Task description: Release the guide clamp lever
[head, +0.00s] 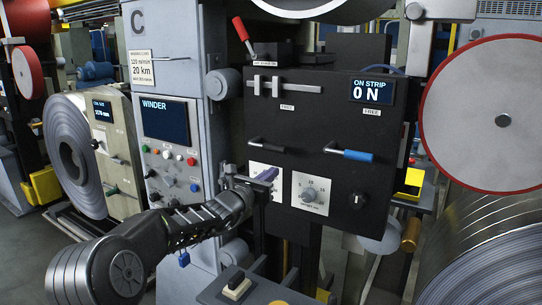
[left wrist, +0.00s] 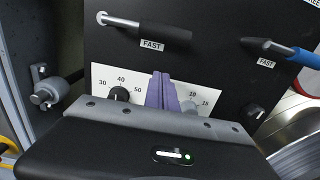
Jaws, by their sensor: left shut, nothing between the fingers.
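On the black panel (head: 330,130) two lever handles lie roughly horizontal: a black-handled lever (head: 268,147) and a blue-handled lever (head: 350,154). In the left wrist view the black lever (left wrist: 150,29) and the blue lever (left wrist: 295,53) each have a FAST label under them. FREE labels sit higher on the panel. I cannot read which lever is the guide clamp. My left gripper (head: 268,174) has its purple fingers shut and empty, below the black lever and in front of the dial plates. The fingers also show in the left wrist view (left wrist: 160,88). My right gripper is out of view.
A red-handled lever (head: 242,32) leans above the panel. Dials (head: 310,194) and a black knob (head: 357,200) sit low on it. The WINDER cabinet (head: 170,70) stands left; a red-rimmed disc (head: 480,90) and steel coil (head: 490,245) stand right.

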